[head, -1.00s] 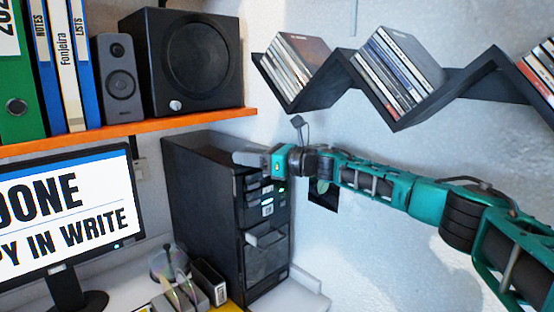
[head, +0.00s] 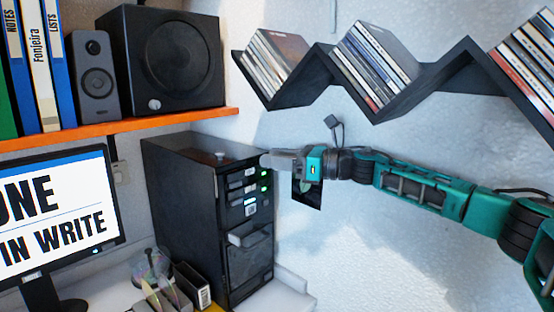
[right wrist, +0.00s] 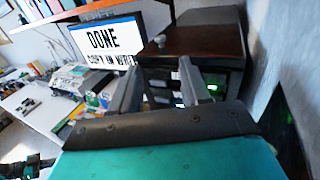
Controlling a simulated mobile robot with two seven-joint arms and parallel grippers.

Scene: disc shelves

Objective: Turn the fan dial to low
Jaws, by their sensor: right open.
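A small round knob, which looks like the fan dial (head: 220,155), stands on top of the black computer tower (head: 180,200) near its front edge. It also shows in the right wrist view (right wrist: 160,40), beyond my fingers. Any marks on it are too small to read. My right gripper (head: 268,160) is at the tower's upper front right edge, to the right of the knob and apart from it. In the right wrist view its two fingers (right wrist: 158,66) are spread with nothing between them. My left gripper is not in the head view.
An orange shelf (head: 120,132) with speakers hangs above the tower. A black zigzag disc shelf (head: 395,105) is on the wall above my right arm. A monitor (head: 60,215) stands at the left. The wall right of the tower is mostly bare.

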